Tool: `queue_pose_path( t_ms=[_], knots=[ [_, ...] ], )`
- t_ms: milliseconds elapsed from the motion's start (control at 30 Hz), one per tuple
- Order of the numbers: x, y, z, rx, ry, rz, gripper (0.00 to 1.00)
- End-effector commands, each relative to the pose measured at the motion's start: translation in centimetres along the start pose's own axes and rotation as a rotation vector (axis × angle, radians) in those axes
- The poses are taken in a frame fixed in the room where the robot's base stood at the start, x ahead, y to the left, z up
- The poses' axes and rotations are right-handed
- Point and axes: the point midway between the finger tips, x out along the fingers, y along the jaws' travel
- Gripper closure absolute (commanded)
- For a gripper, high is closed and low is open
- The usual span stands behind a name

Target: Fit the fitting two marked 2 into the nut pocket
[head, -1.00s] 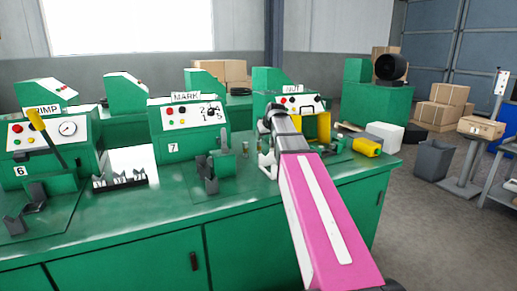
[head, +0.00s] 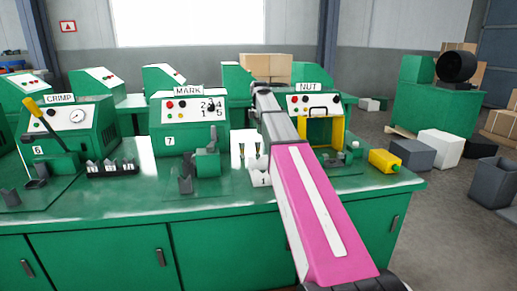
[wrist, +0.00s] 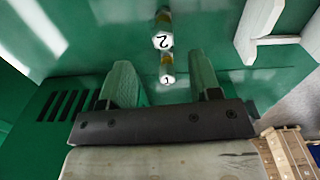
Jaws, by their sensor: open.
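Fitting two, marked 2 on its white end (wrist: 162,41), stands on the green bench in the wrist view, with a yellow band and grey body. Fitting one, marked 1 (wrist: 167,78), is nearer and shows between my fingers. My gripper (wrist: 163,72) is open and empty, its two fingers apart. Fitting two lies just beyond the fingertips in the picture; the height gap is unclear. In the head view two small upright pieces (head: 241,151) stand left of my arm. The NUT machine (head: 300,104) has a yellow frame (head: 341,133); my arm partly covers it, and I cannot make out the pocket.
The MARK machine (head: 171,128) and CRIMP machine (head: 102,130) are left, with a dark rack (head: 110,170) between. A yellow bottle (head: 382,161) lies at the bench's right end. The bench front is clear.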

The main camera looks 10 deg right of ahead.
Motion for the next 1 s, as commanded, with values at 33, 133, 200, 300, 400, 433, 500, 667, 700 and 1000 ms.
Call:
queue_pose_path(
  t_ms=[33,133,200,300,400,433,500,667,700,1000],
  knots=[
    [-0.1,0.1,0.0,-0.023,-0.002,-0.012,0.43],
    [0.0,-0.1,0.0,-0.047,-0.004,-0.024,0.43],
    [0.5,-0.1,-0.1,-0.052,-0.004,-0.026,0.43],
    [1.6,-0.2,-0.1,-0.051,-0.004,-0.025,0.43],
    [3.2,-0.3,-0.1,-0.05,-0.003,-0.026,0.43],
    [3.6,-0.3,-0.1,-0.049,-0.003,-0.026,0.43],
    [4.6,-0.3,-0.1,-0.049,-0.003,-0.024,0.43],
    [5.7,-0.3,-0.1,-0.049,-0.003,-0.023,0.43],
    [5.9,-0.3,-0.1,-0.048,-0.003,-0.023,0.43],
    [9.5,-0.6,-0.5,-0.048,-0.003,-0.024,0.43]
  ],
)
